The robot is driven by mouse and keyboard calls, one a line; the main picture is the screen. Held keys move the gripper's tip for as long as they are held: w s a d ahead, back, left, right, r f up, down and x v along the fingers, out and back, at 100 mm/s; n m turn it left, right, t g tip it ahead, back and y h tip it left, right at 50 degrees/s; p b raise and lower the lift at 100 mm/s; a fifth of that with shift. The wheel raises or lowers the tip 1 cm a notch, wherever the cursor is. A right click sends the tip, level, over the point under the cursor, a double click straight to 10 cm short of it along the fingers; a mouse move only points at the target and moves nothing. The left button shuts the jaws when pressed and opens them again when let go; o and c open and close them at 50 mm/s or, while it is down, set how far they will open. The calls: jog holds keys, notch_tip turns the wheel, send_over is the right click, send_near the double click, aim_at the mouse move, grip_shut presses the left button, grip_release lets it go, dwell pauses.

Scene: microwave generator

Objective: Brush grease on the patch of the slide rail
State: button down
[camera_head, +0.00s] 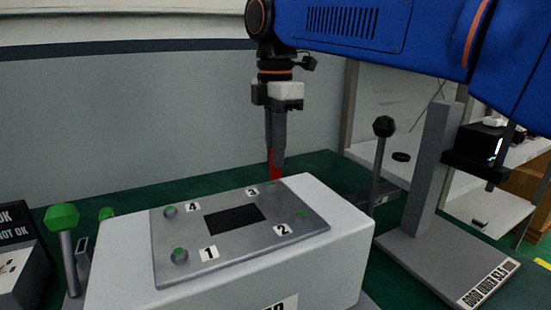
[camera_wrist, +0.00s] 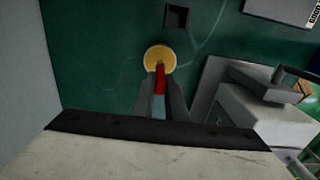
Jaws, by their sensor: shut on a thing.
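My gripper (camera_head: 278,158) points straight down behind the far edge of a white box and is shut on a red-handled tool, likely the brush (camera_head: 272,164). In the wrist view my gripper (camera_wrist: 161,88) holds the red handle (camera_wrist: 160,76) between its fingers. The handle's far end meets a round yellow pot with a pale rim (camera_wrist: 160,58), likely the grease. I cannot tell whether the brush tip touches it. The bristles are hidden. I cannot identify the slide rail or its patch with certainty.
The white box (camera_head: 330,243) bears a grey plate (camera_head: 185,255) with numbered corners and a dark rectangle (camera_head: 235,219). A black-knobbed lever (camera_head: 383,127) and grey post stand (camera_head: 430,165) are right. A green-knobbed lever (camera_head: 62,217) is left. A dark square holder (camera_wrist: 177,17) lies beyond the pot.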

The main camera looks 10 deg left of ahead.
jog(key=shift+r, duration=2.2)
jog(key=shift+f, duration=0.15)
